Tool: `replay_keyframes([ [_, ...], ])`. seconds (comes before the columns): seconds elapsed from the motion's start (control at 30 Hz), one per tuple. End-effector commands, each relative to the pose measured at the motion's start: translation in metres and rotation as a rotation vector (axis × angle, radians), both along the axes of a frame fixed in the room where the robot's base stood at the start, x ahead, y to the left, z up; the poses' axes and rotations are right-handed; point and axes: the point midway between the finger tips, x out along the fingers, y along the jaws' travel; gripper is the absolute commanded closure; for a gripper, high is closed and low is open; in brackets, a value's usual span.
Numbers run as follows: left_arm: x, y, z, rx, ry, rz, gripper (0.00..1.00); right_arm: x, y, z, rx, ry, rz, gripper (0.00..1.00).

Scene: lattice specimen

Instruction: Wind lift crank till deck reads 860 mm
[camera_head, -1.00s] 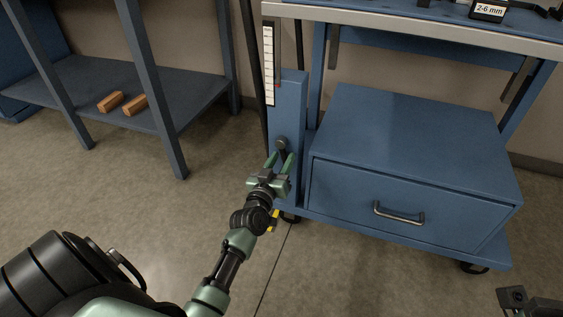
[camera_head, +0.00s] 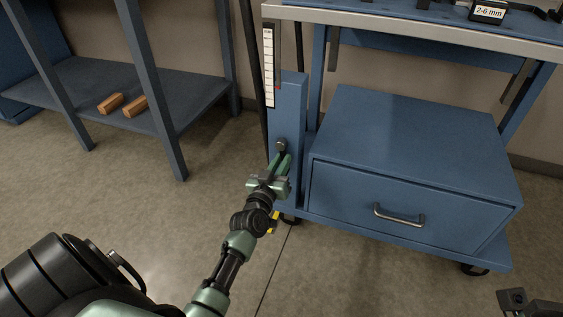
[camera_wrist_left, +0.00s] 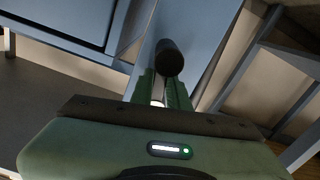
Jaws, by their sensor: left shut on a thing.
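The lift crank (camera_head: 281,146) is on the front of the blue lift column (camera_head: 290,108), with its dark knob in view. It also shows as a black round end (camera_wrist_left: 169,57) in the left wrist view. My left gripper (camera_head: 280,163) is shut on the crank just below that knob; its fingers hide part of the crank. The white scale (camera_head: 268,65) stands beside the column, with a small red mark near its lower end; its figures are too small to read. The deck (camera_head: 420,24) is above. A dark part of my right arm (camera_head: 530,301) shows at the lower right corner, with no fingertips clear.
A blue drawer cabinet (camera_head: 405,150) with a metal handle stands right of the column on the wheeled base. A blue shelf (camera_head: 165,112) with two orange-brown blocks (camera_head: 122,104) stands at the left. The floor (camera_head: 130,200) in front is clear.

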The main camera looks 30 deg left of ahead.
Motion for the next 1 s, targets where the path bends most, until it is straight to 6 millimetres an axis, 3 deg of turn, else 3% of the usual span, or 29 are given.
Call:
replay_keyframes([
  [1.0,-0.0008,0.0015,0.0000,0.027,0.009,0.001,1.00,-0.0006,-0.0004,0.0036,0.001,-0.002,-0.001,0.77],
])
